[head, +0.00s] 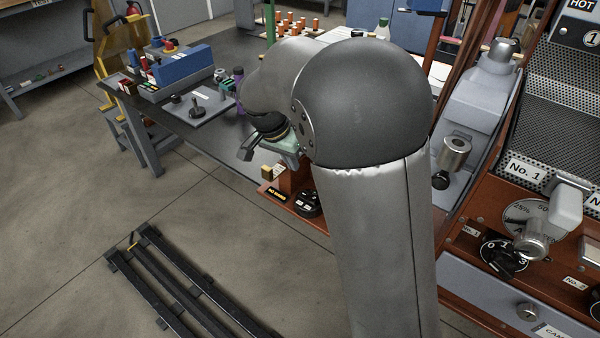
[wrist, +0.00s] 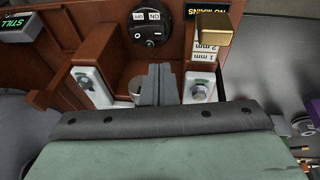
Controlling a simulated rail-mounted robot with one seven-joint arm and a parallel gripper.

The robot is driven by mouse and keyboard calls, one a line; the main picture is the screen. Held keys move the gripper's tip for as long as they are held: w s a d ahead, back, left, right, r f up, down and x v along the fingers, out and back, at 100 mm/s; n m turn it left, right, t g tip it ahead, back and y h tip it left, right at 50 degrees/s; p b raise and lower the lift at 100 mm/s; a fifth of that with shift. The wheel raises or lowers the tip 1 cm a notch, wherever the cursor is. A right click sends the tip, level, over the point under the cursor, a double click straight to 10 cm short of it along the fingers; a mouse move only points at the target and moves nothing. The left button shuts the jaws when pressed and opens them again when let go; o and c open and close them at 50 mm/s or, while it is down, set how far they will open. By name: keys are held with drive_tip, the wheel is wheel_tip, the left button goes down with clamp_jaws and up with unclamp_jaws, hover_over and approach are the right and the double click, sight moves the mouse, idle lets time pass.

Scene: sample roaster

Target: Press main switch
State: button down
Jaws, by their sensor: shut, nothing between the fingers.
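A round black switch (wrist: 150,27) with small white labels and white marks sits on a brown panel at the top of the wrist view. I take it for the main switch. It also shows in the head view (head: 308,203), low beside my arm. My gripper (wrist: 155,68) is shut and empty. Its grey fingers point at the brown panel, below the switch in the wrist view and apart from it in the picture. The distance to the panel is hard to tell. In the head view my arm hides the fingertips.
Light plates with knobs (wrist: 200,87) flank my fingers. The roaster panel with a numbered dial (head: 505,255) is at right. A dark workbench (head: 230,150) stands behind my arm.

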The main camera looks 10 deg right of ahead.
drive_tip(key=v, duration=0.4)
drive_tip(key=shift+w+a, duration=0.2)
drive_tip(key=shift+w, duration=0.1)
drive_tip(key=s+d+r+n+y+p, duration=0.1)
drive_tip(key=s+d+r+n+p, duration=0.1)
drive_tip(key=s, duration=0.7)
drive_tip(key=s+d+r+n+y+p, duration=0.1)
drive_tip(key=s+d+r+n+p, duration=0.2)
drive_tip(key=s+p, duration=0.4)
drive_tip(key=s+d+r+n+y+p, duration=0.1)
drive_tip(key=s+r+n+p, duration=0.3)
drive_tip(key=s, duration=0.6)
drive_tip(key=shift+s+d+r+g+y+p, duration=0.35)
drive_tip(key=shift+d+p, duration=0.2)
drive_tip(key=shift+d, duration=0.25)
drive_tip(key=shift+w+r, duration=0.1)
drive_tip(key=shift+w, duration=0.05)
